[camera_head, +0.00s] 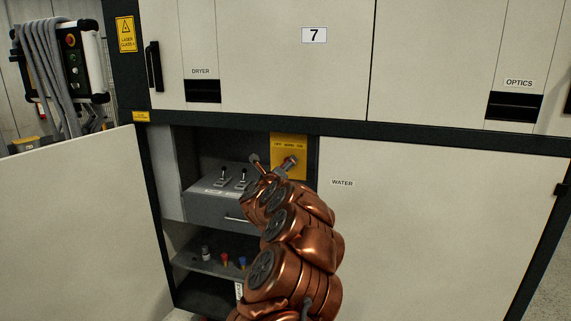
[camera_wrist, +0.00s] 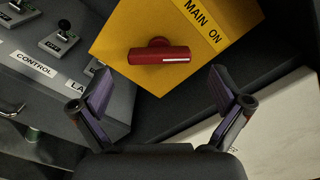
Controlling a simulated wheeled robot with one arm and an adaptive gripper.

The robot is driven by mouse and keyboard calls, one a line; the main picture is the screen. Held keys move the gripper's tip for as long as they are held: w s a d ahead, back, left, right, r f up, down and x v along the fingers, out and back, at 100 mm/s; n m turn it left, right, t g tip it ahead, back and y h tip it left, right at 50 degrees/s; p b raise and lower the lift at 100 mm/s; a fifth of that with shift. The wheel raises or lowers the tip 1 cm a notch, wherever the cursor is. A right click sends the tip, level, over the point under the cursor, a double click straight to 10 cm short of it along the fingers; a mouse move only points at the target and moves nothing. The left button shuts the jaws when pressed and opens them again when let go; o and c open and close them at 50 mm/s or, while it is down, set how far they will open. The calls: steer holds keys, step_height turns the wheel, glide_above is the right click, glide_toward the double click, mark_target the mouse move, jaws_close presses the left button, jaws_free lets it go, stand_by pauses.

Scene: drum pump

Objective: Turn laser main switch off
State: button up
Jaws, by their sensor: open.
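The main switch is a red handle (camera_wrist: 160,55) on a yellow panel (camera_wrist: 115,42), next to a label reading "MAIN ON" (camera_wrist: 205,18). In the wrist view the handle lies nearly level, at an angle to the label. The yellow panel also shows in the head view (camera_head: 288,146), inside the open cabinet bay. My gripper (camera_wrist: 160,82) is open and empty. Its two fingers are spread to either side below the handle in the wrist view, apart from it.
Left of the panel is a grey control box (camera_head: 222,207) with small levers, labelled "CONTROL" (camera_wrist: 34,64). A shelf (camera_head: 205,262) below holds small coloured items. An open door (camera_head: 80,225) stands at left; the "WATER" door (camera_head: 430,230) is at right.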

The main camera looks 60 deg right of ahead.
mark_target(286, 161)
steer(key=shift+p+x, duration=0.55)
steer(key=shift+x, duration=1.45)
steer(key=c, duration=1)
steer(key=shift+w+a, duration=0.1)
steer(key=shift+c, duration=0.5)
